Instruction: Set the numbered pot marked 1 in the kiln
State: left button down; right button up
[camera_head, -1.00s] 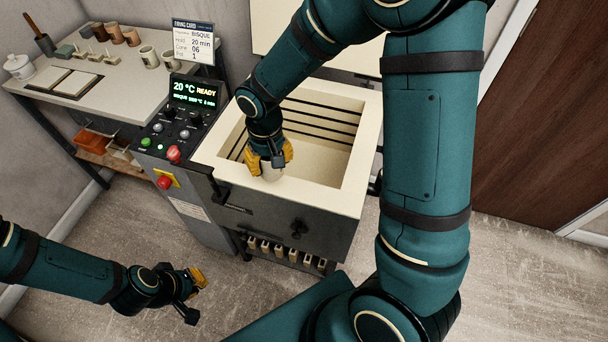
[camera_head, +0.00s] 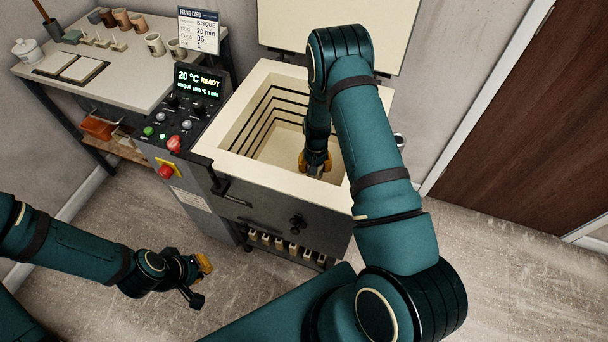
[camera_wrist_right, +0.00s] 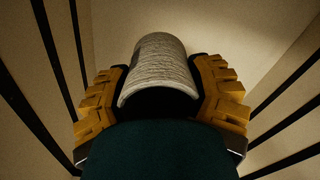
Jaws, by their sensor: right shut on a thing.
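The kiln (camera_head: 272,177) stands open in the head view, with a cream rim and a deep chamber with dark grooves on its walls. My right gripper (camera_head: 316,170) is down inside the chamber, near its right side. In the right wrist view, the right gripper's yellow-padded fingers (camera_wrist_right: 163,95) are shut on a pale, ribbed pot (camera_wrist_right: 162,62). No number shows on the pot. Whether the pot touches the kiln floor cannot be told. My left gripper (camera_head: 202,281) is open and empty, low at the left, above the floor.
A control panel (camera_head: 188,115) reads 20 °C READY beside the kiln. A table (camera_head: 130,80) at the back left bears several pots, a white jar (camera_head: 27,51) and a firing card (camera_head: 199,32). The raised lid (camera_head: 330,30) stands behind the chamber.

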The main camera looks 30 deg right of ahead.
notch_tip(320, 180, down, 9)
jog(key=shift+f+b, duration=0.1)
jog(key=shift+b, duration=0.85)
jog(key=o, duration=1.3)
